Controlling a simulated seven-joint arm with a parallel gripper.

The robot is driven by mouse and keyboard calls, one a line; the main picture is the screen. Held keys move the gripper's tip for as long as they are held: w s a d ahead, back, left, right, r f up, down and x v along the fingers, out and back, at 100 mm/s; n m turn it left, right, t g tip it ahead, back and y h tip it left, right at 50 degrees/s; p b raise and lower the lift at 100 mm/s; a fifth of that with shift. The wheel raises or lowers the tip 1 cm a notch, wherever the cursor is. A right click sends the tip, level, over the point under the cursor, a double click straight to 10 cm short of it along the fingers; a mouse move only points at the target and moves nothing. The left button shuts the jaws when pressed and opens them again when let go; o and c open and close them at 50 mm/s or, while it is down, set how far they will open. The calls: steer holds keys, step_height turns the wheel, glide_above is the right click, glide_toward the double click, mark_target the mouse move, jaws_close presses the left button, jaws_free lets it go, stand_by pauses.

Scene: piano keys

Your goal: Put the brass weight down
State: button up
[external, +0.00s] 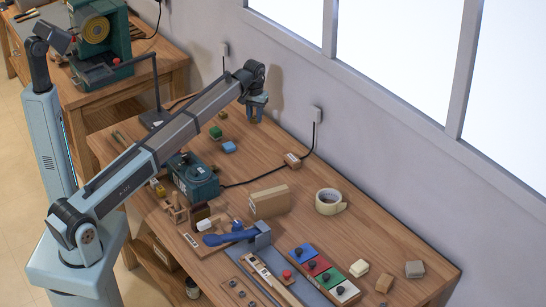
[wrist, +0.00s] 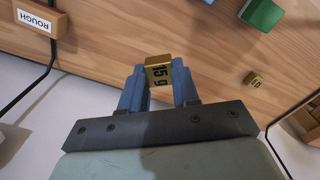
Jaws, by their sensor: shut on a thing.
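A brass weight marked "15 g" (wrist: 158,74) is held between the two blue fingertips of my gripper (wrist: 159,84) in the wrist view. The fingers are shut on its sides and its marked face shows. In the external view my gripper (external: 256,112) is at the far end of the wooden table, near the wall. The weight cannot be made out there. Whether it touches the tabletop is not clear. A second, smaller brass weight (wrist: 256,80) lies on the wood apart from my gripper; it also shows in the external view (external: 222,115).
A green block (external: 215,132) and a blue block (external: 228,147) lie near my gripper. A box labelled "ROUGH" (wrist: 38,22) sits by a black cable. A dark green machine (external: 193,177), tape roll (external: 329,201) and coloured keys (external: 322,272) stand further along. Bare wood (external: 262,146) lies between.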

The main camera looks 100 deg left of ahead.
steer(key=n, duration=0.2)
glide_above(236, 128)
steer(key=d, duration=0.2)
steer(key=shift+a, duration=0.9)
steer(key=shift+f, duration=4.85)
steer(key=shift+f, duration=0.1)
steer(key=o, duration=1)
step_height(236, 128, up, 12)
steer(key=shift+r, duration=0.1)
steer(key=shift+w, duration=0.15)
